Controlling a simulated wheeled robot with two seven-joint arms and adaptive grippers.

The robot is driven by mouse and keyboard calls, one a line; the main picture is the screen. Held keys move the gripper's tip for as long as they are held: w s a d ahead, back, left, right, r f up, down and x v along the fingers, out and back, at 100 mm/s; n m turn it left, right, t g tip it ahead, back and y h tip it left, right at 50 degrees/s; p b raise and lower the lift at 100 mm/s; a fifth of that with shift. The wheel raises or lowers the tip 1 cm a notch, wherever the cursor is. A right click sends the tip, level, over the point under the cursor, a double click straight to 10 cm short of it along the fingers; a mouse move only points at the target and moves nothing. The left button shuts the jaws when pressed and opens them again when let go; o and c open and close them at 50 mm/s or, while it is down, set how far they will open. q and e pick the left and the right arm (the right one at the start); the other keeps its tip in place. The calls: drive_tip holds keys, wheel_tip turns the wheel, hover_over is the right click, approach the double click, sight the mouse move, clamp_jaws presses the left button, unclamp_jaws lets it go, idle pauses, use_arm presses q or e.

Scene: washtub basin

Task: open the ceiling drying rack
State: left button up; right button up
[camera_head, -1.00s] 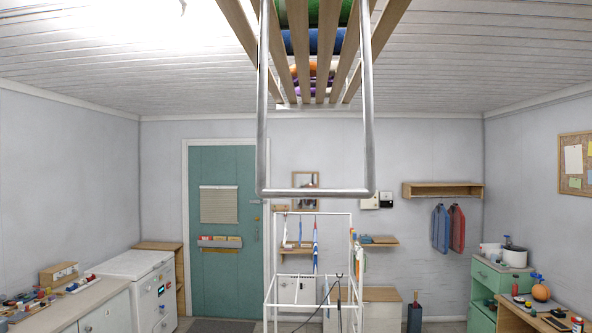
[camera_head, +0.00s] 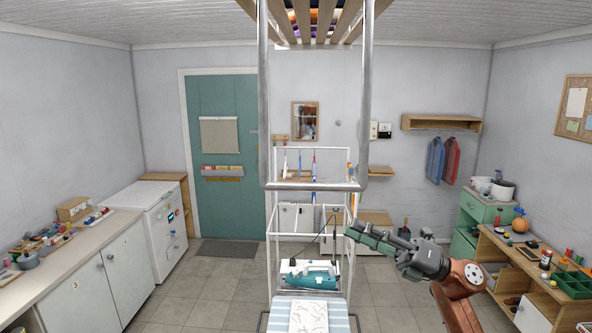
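The ceiling drying rack (camera_head: 325,22) shows at the top middle of the head view. It has wooden slats, with coloured cloth partly visible between them. A grey metal U-shaped bar (camera_head: 315,186) hangs down from it, its crosspiece level at mid-height. My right gripper (camera_head: 354,232) is at the right of the middle, below and to the right of the crosspiece in the picture, and seems apart from it. It points left, and its greenish front end looks narrow; whether it is open or shut is unclear. My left gripper is out of view.
A white wire-frame stand (camera_head: 271,240) holds a teal iron (camera_head: 308,274) behind the bar. A striped ironing board (camera_head: 345,320) is at the bottom middle. A counter (camera_head: 105,232) lies left, a wooden workbench (camera_head: 520,270) right. Tiled floor on both sides is clear.

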sight(348, 183)
drive_tip(key=s+a+r+n+g+h+p, duration=0.1)
drive_tip(key=s+a+r+n, duration=0.1)
drive_tip(key=s+r, duration=0.3)
drive_tip(key=s+a+r+n+g+h+p, duration=0.1)
drive_tip(key=s+a+r+n+p, duration=0.1)
drive_tip(key=s+r+n, duration=0.2)
drive_tip(key=s+a+r+n+g+h+p, duration=0.1)
drive_tip(key=s+r+n, duration=0.3)
drive_tip(key=s+r, duration=0.4)
drive_tip(key=shift+s+a+g+h, duration=0.5)
drive_tip(key=shift+s+a+g, duration=0.1)
drive_tip(key=shift+s, duration=0.35)
drive_tip(key=shift+r, duration=0.3)
drive_tip(key=shift+w+a+p, duration=0.15)
drive_tip(key=shift+a+p, duration=0.05)
drive_tip(key=shift+p, duration=0.25)
drive_tip(key=a+p, duration=0.1)
drive_tip(key=a, duration=0.4)
drive_tip(key=shift+a+r+p, duration=0.1)
drive_tip(key=shift+a+p, duration=0.2)
drive_tip(key=shift+p, duration=0.1)
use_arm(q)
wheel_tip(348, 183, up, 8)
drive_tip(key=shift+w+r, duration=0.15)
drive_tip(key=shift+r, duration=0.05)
use_arm(e)
drive_tip(key=shift+a, duration=0.55)
drive_tip(key=shift+a, duration=0.1)
drive_tip(key=shift+c, duration=0.3)
